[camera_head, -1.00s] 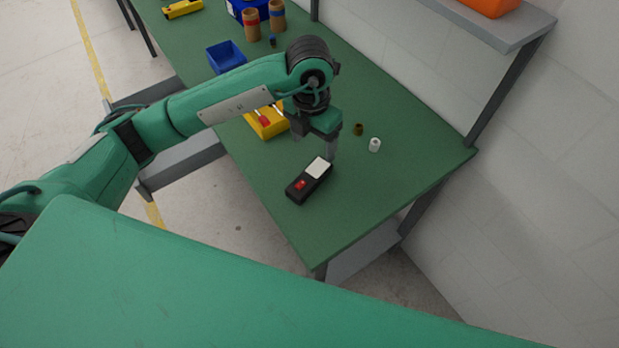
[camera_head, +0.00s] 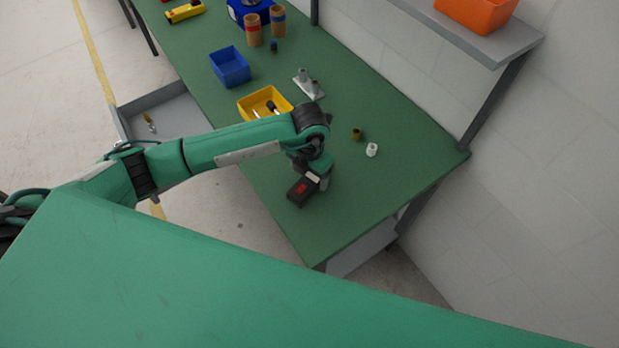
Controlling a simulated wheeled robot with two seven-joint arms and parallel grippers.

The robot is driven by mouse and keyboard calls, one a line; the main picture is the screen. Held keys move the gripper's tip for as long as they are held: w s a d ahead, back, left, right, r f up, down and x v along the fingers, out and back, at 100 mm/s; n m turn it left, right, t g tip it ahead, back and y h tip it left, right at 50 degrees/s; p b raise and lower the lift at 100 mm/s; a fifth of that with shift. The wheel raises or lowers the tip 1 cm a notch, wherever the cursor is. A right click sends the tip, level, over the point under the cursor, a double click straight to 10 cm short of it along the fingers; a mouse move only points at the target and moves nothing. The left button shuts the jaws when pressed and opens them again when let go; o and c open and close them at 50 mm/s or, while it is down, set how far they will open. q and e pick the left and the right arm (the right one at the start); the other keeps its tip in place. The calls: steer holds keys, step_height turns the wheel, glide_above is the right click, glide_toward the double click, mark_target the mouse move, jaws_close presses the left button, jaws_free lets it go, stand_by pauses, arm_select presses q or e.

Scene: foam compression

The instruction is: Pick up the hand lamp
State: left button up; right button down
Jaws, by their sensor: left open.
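The hand lamp (camera_head: 300,192) is a small black block with a red patch and a pale panel. It lies near the front end of the green workbench (camera_head: 360,210). My left gripper (camera_head: 318,180) is right over the lamp, pointing down, and hides its far part. The gripper is open; its fingertips are largely hidden, and I cannot tell whether they touch the lamp. My right gripper is not in view.
A brown cap (camera_head: 356,134) and a white cylinder (camera_head: 372,150) stand right of the gripper. A yellow bin (camera_head: 284,98), a grey fixture (camera_head: 309,84) and a blue bin (camera_head: 230,67) are farther back. An orange bin (camera_head: 478,12) sits on the shelf. The bench's front end is clear.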

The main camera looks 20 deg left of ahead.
arm_select(q)
steer(key=shift+f, duration=0.95)
steer(key=shift+c, duration=0.4)
steer(key=c, duration=1.1)
